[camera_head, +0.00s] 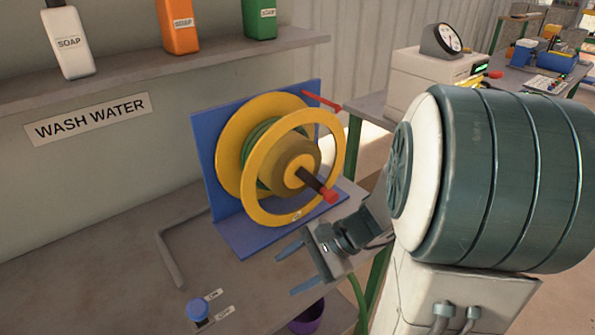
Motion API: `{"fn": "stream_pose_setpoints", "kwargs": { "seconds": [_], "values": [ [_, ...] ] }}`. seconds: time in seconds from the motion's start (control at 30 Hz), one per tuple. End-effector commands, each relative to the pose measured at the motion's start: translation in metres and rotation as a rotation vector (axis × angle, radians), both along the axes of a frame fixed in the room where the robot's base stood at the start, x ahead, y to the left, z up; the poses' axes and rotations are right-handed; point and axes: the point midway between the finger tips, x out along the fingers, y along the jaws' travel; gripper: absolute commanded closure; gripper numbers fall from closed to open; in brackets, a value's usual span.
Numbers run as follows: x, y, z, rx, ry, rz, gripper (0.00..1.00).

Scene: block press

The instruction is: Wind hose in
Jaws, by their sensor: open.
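The yellow hose reel (329,131) stands on a blue bracket (210,160) on the bench. Some green hose (262,143) shows wound between its flanges. A dark crank handle with a red tip (330,195) sticks out from the front flange. A red lever (321,101) is at the top right of the bracket. A green hose length (358,301) hangs below my gripper, past the bench edge; where it joins the reel is hidden. My gripper (277,276) is open and empty, below and left of the crank handle, apart from it, fingers pointing left.
A blue valve knob (197,309) with ON and OFF labels is at the front. A bent grey bar (170,258) lies left of the reel. A purple bucket (307,319) is below. Bottles stand on the shelf (180,67). My arm hides much of the right side.

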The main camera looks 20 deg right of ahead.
Motion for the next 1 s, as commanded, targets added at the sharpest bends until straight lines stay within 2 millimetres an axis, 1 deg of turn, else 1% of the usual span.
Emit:
{"fn": "stream_pose_setpoints", "kwargs": {
  "seconds": [0.03, 0.07, 0.17, 0.2, 0.27, 0.3, 0.37, 0.4, 0.5, 0.53, 0.6, 0.7, 0.77, 0.87, 1.0],
  "values": [
    [0.012, -0.011, -0.008, 0.107, 0.035, -0.131, 0.44],
    [0.020, -0.018, -0.009, 0.169, 0.048, -0.204, 0.44],
    [0.046, -0.049, -0.013, 0.376, 0.074, -0.452, 0.44],
    [0.055, -0.065, -0.015, 0.457, 0.076, -0.551, 0.44],
    [0.066, -0.091, -0.017, 0.570, 0.073, -0.690, 0.44],
    [0.072, -0.109, -0.020, 0.641, 0.068, -0.777, 0.44],
    [0.077, -0.136, -0.023, 0.736, 0.055, -0.895, 0.44],
    [0.079, -0.153, -0.026, 0.790, 0.043, -0.962, 0.44],
    [0.080, -0.187, -0.031, 0.893, 0.017, -1.093, 0.44],
    [0.080, -0.194, -0.032, 0.917, 0.011, -1.122, 0.44],
    [0.079, -0.207, -0.034, 0.954, -0.001, -1.169, 0.44],
    [0.081, -0.214, -0.035, 0.978, -0.012, -1.200, 0.44],
    [0.086, -0.214, -0.035, 0.982, -0.014, -1.203, 0.44],
    [0.100, -0.209, -0.034, 0.980, -0.012, -1.200, 0.44],
    [0.127, -0.199, -0.034, 0.979, -0.012, -1.197, 0.44]
  ]
}}
